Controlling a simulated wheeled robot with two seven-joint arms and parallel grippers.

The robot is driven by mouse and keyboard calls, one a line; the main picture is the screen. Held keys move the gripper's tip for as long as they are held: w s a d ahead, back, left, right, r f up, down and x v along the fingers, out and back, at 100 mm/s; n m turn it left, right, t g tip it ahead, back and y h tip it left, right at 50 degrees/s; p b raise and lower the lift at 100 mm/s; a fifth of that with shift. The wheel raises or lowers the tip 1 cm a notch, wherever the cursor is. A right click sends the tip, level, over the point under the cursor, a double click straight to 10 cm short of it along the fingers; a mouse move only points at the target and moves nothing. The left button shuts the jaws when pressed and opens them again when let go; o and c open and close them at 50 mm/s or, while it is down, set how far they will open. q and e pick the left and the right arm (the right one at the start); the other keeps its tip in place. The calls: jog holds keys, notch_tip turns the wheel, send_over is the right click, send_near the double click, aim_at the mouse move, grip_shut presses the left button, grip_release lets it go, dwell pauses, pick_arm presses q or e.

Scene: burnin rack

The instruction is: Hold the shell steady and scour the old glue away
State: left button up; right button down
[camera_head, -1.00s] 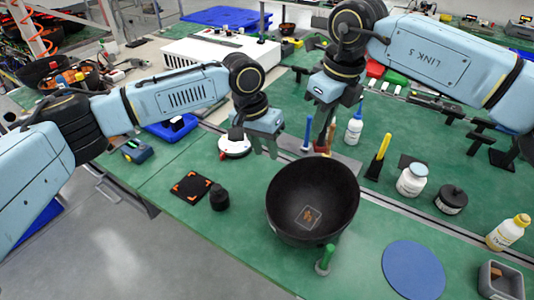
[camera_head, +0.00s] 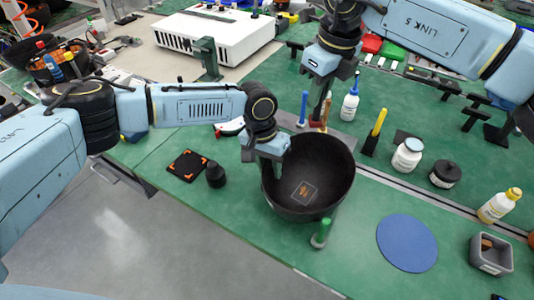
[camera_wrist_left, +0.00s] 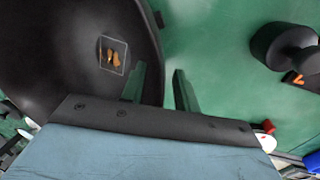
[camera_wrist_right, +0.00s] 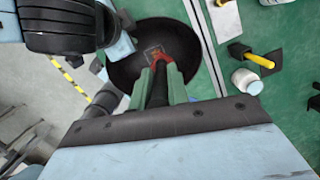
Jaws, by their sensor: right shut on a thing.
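The shell is a black bowl (camera_head: 335,165) on the green bench, open side up. Orange-brown glue (camera_head: 304,190) lies in a pale square outline inside it; it also shows in the left wrist view (camera_wrist_left: 113,56). My left gripper (camera_head: 268,168) is at the shell's left rim. In the left wrist view its open fingers (camera_wrist_left: 162,88) straddle the rim, one inside and one outside, with gaps showing. My right gripper (camera_head: 322,100) is behind the shell, shut on a dark tool with a red end (camera_wrist_right: 160,62). The tool partly overlaps the shell in the right wrist view; contact is unclear.
A blue-handled tool (camera_head: 303,108) and a yellow-handled tool (camera_head: 379,122) stand behind the shell. A white jar (camera_head: 407,155), black jar (camera_head: 446,174), blue disc (camera_head: 406,243) and grey box (camera_head: 491,254) are at right.

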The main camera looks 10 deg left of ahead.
pick_arm(q)
jog(key=shift+f, duration=0.3)
grip_shut()
dwell(1.1)
